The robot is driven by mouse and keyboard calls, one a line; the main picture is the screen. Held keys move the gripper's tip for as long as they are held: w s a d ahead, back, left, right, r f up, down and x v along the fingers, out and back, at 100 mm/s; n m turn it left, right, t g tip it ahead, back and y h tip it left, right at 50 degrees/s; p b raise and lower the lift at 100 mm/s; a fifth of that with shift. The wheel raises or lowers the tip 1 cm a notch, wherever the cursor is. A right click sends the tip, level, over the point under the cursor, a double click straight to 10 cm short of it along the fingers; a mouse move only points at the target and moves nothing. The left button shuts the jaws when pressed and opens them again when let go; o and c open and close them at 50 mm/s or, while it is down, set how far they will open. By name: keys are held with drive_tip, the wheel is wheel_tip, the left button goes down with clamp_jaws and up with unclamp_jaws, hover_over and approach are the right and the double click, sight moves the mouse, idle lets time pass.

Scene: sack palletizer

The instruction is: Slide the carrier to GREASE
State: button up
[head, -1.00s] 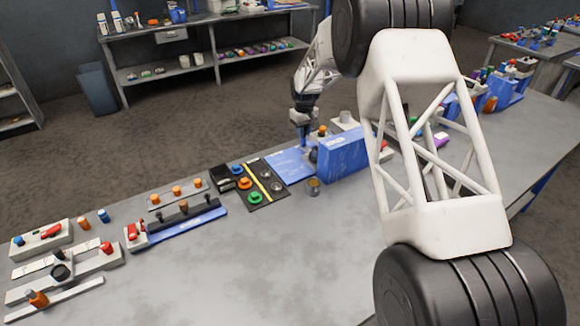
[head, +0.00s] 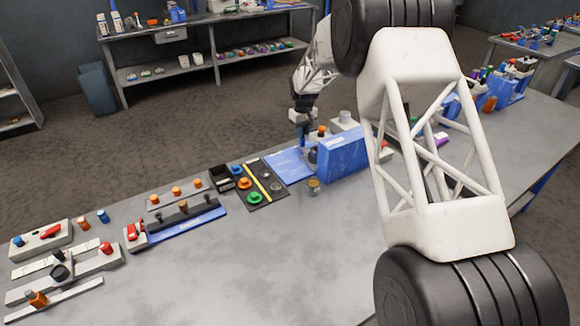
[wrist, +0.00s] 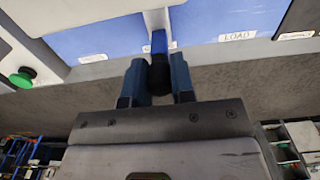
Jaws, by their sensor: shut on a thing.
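In the wrist view my gripper (wrist: 157,76) is shut on a dark upright knob (wrist: 160,75) with a blue part above it, which I take to be the carrier's handle. It stands beside a pale divider between blue panels. A LOAD label (wrist: 237,36) is to its right. Another label (wrist: 93,57), too small to read, is to its left. I cannot make out the word GREASE. In the head view my gripper (head: 304,137) is at the far table edge, behind the blue block (head: 342,153); the carrier is mostly hidden there.
A green button (wrist: 22,77) is at the left of the wrist view. In the head view a flat blue plate (head: 288,166) and a dark board with coloured knobs (head: 265,195) lie left of the blue block. A small tin (head: 313,187) stands in front. The table's front middle is clear.

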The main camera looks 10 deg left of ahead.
drive_tip(key=shift+s+a+f, duration=0.15)
drive_tip(key=shift+s+a, duration=0.05)
idle(0.3)
